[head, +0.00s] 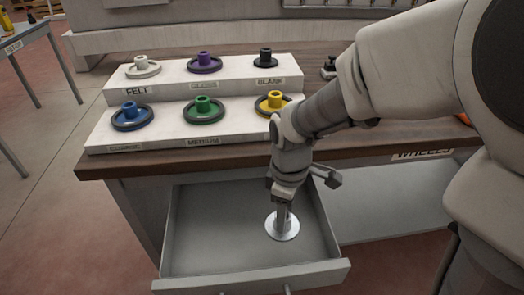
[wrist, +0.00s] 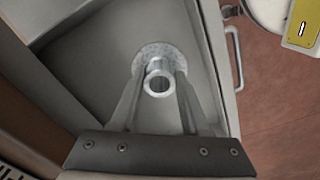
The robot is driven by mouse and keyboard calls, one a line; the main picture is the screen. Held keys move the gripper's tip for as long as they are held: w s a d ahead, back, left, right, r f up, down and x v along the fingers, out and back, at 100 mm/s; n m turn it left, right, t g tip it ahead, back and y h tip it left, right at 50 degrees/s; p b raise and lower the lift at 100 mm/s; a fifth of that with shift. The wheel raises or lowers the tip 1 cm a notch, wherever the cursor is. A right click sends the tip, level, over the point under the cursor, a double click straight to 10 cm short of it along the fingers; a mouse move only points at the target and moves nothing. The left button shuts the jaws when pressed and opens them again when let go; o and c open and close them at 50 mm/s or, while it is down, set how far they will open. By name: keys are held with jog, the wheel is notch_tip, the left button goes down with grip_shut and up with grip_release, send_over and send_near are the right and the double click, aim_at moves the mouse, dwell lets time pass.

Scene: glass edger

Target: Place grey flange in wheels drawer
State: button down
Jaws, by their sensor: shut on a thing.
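The grey flange (head: 283,228) is a pale disc with a short hub, low inside the open drawer (head: 190,255) under the bench. My gripper (head: 283,207) points down into the drawer from above, shut on the flange's hub. In the wrist view the flange (wrist: 152,53) shows between my two fingers (wrist: 157,92), its round hub opening facing the camera. I cannot tell whether the disc touches the drawer floor. The drawer's grey floor and walls (wrist: 205,50) surround it. A "WHEELS" label (head: 422,154) is on the bench edge to the right.
A two-step white rack (head: 165,137) on the bench (head: 130,163) holds several coloured flanged wheels, labelled by grade. The drawer holds nothing else visible, with free floor left of the flange. The drawer handle (wrist: 236,58) is at its front. A side table (head: 22,38) stands far left.

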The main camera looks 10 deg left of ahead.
jog(key=w+a+f, duration=0.1)
jog(key=a+f, duration=0.1)
jog(key=w+a+f+b, duration=0.1)
jog(key=a, duration=0.2)
jog(key=w+a+f+b, duration=0.1)
jog(key=a+f, duration=0.1)
jog(key=a, duration=0.1)
jog(key=shift+a+f, duration=0.25)
jog(key=shift+f, duration=0.05)
notch_tip(320, 180, down, 4)
jog(key=shift+f+b, duration=0.1)
jog(key=shift+b, duration=1)
jog(key=shift+c, duration=1.9)
grip_release()
